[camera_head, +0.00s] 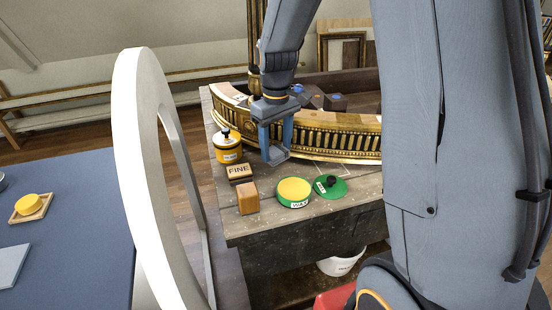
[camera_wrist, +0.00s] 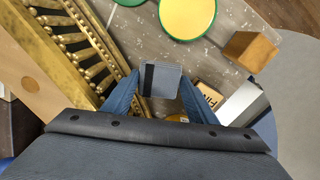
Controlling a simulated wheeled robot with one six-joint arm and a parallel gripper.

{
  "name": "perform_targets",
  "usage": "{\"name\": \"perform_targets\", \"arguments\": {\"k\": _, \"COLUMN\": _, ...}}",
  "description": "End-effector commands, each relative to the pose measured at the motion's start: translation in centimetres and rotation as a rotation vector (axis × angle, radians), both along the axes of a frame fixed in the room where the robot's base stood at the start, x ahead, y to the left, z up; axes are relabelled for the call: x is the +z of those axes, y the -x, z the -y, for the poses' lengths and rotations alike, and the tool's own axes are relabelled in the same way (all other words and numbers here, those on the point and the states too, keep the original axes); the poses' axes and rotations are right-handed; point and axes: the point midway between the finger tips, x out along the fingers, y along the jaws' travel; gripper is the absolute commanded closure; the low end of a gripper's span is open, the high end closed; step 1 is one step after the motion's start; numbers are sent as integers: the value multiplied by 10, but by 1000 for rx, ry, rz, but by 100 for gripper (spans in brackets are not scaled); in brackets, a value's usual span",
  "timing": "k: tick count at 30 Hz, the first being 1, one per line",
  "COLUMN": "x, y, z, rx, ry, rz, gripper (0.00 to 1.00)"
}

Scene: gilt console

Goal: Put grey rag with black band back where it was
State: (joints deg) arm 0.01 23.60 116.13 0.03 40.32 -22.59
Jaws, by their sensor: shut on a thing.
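The grey rag with a black band (camera_wrist: 168,82) is a small folded square between my fingers in the wrist view, its band running along the left side. My gripper (camera_wrist: 158,84) is shut on it. In the head view my gripper (camera_head: 276,152) points down over the workbench, in front of the gilt curved console piece (camera_head: 325,140) and to the right of the yellow tin. The rag shows there as a small grey patch (camera_head: 276,155) at the fingertips. I cannot tell its exact height above the bench.
On the bench (camera_head: 240,228) stand a yellow tin (camera_head: 228,153), a FINE block (camera_head: 240,171), a wooden block (camera_head: 247,202), an open green wax tin (camera_head: 294,192) and its green lid (camera_head: 330,186). Thin pale lines mark the bench behind the lid. A white ring-shaped frame (camera_head: 130,130) stands at left.

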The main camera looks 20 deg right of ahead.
Motion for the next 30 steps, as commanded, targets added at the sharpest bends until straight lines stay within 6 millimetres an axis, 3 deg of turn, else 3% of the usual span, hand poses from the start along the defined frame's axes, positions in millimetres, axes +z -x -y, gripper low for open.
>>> {"name": "perform_targets", "arguments": {"k": 12, "x": -44, "y": 0, "z": 0, "rx": -1, "ry": 0, "rz": 0, "gripper": 69}}
{"name": "perform_targets", "arguments": {"k": 24, "x": -49, "y": 0, "z": 0, "rx": -1, "ry": 0, "rz": 1, "gripper": 69}}
{"name": "perform_targets", "arguments": {"k": 25, "x": -49, "y": 0, "z": 0, "rx": -1, "ry": 0, "rz": 1, "gripper": 46}}
{"name": "perform_targets", "arguments": {"k": 26, "x": -49, "y": 0, "z": 0, "rx": -1, "ry": 0, "rz": 1, "gripper": 41}}
{"name": "perform_targets", "arguments": {"k": 30, "x": -49, "y": 0, "z": 0, "rx": -1, "ry": 1, "rz": 1, "gripper": 40}}
